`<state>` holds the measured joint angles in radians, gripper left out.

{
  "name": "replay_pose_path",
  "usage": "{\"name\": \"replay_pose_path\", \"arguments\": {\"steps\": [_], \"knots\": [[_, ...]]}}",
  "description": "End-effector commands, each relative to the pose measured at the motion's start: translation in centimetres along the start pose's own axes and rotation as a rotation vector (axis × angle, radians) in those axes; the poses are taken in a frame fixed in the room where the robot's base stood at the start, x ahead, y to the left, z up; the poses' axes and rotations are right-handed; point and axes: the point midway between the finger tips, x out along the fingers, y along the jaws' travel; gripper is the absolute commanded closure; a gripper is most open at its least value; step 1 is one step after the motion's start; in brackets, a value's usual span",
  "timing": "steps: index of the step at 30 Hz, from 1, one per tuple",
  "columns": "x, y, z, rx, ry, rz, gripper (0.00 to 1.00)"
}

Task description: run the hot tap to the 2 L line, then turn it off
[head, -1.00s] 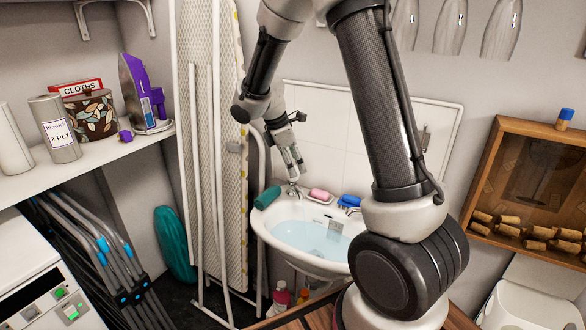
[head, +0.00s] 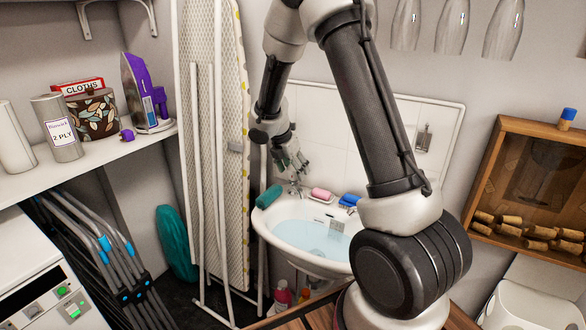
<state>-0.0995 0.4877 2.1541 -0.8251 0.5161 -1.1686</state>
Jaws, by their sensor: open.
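The white basin (head: 276,238) on the wall holds pale blue water (head: 312,238). A small pale marked plate (head: 337,226) stands at the water on its right side; its marks are too small to read. The metal tap (head: 296,188) is at the back of the basin, small and partly indistinct. I cannot make out a stream or which handle is hot. My gripper (head: 303,168) is open and empty, just above the tap and apart from it as far as I can tell, pointing down.
A green bottle-like item (head: 268,196), a pink soap (head: 321,194) and a blue sponge (head: 349,200) lie along the basin's back rim. An ironing board (head: 222,130) stands close on the left. A wooden cork box (head: 490,190) hangs at right.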

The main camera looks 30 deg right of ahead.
Motion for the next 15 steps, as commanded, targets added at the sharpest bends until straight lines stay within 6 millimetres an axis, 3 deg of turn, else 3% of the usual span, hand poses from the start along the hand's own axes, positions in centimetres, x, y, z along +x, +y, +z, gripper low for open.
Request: {"name": "replay_pose_path", "arguments": {"steps": [6, 13, 15], "knots": [[0.03, 0.00, 0.00, 0.001, 0.000, 0.000, 0.36], [0.01, 0.00, 0.00, 0.001, 0.000, 0.000, 0.78], [0.01, 0.00, 0.00, 0.001, 0.000, 0.000, 0.81]]}}
